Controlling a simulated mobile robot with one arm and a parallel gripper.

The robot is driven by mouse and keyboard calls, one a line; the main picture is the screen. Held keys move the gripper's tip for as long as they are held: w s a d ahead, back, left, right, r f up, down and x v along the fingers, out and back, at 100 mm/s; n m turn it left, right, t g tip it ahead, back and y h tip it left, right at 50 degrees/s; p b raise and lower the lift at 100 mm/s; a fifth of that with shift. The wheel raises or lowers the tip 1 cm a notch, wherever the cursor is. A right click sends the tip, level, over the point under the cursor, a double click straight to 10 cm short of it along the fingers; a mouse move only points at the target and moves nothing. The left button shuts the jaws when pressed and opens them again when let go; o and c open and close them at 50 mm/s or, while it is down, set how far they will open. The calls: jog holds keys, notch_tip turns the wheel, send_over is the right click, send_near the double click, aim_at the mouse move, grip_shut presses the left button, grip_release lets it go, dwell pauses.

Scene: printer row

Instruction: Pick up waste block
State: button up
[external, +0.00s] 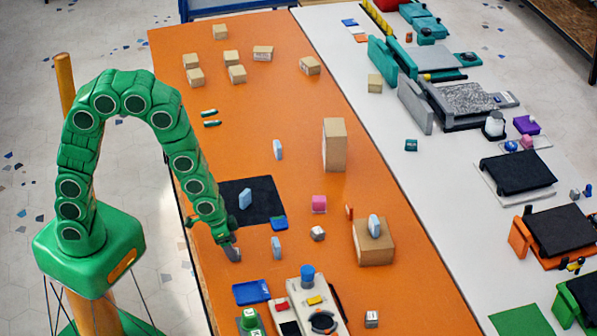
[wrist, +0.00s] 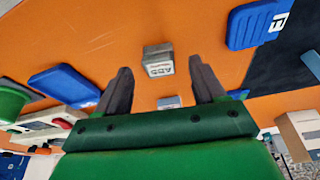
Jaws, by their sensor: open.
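In the wrist view a small grey block (wrist: 158,60) with a white "ABS" label lies on the orange table, in line with the gap between my fingers. It is likely the waste block, though its label is only partly readable. My gripper (external: 230,252) is open and empty; its two dark fingers (wrist: 161,72) spread either side of the block in the picture, not visibly touching it. In the external view a small grey labelled cube (external: 317,233) sits right of my gripper. A similar cube (external: 371,319) is lower right. I cannot tell which one the wrist view shows.
A blue tray (external: 251,292) and a machine with buttons (external: 310,312) lie near my gripper.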

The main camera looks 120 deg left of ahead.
jog(key=shift+x, duration=1.1)
jog(key=c, duration=1.1)
